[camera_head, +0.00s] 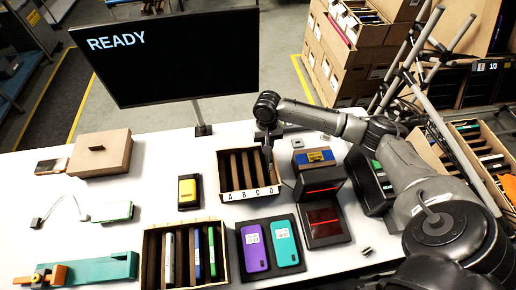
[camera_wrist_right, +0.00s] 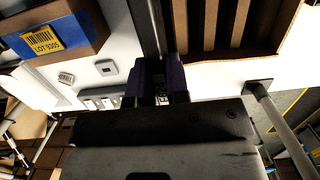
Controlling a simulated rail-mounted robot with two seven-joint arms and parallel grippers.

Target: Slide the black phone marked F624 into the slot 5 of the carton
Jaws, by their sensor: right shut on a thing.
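My right gripper (camera_head: 268,150) is over the back right edge of a brown carton (camera_head: 233,196) with dividers and the letters A, B, C, D. In the right wrist view the right gripper (camera_wrist_right: 162,88) is shut on a thin dark object (camera_wrist_right: 149,30), seen edge-on, beside the carton (camera_wrist_right: 262,42). It may be the black phone; no F624 mark is readable. A second carton (camera_head: 149,255) at the front holds several upright phones between dividers. I cannot read slot numbers on either carton. My left gripper is not in view.
Purple (camera_head: 254,247) and teal (camera_head: 286,243) phones lie on a dark tray. A stand with red lines (camera_head: 322,218) and a LOT-labelled box (camera_head: 312,161) are right of the lettered carton. A monitor (camera_head: 165,60) reading READY stands behind.

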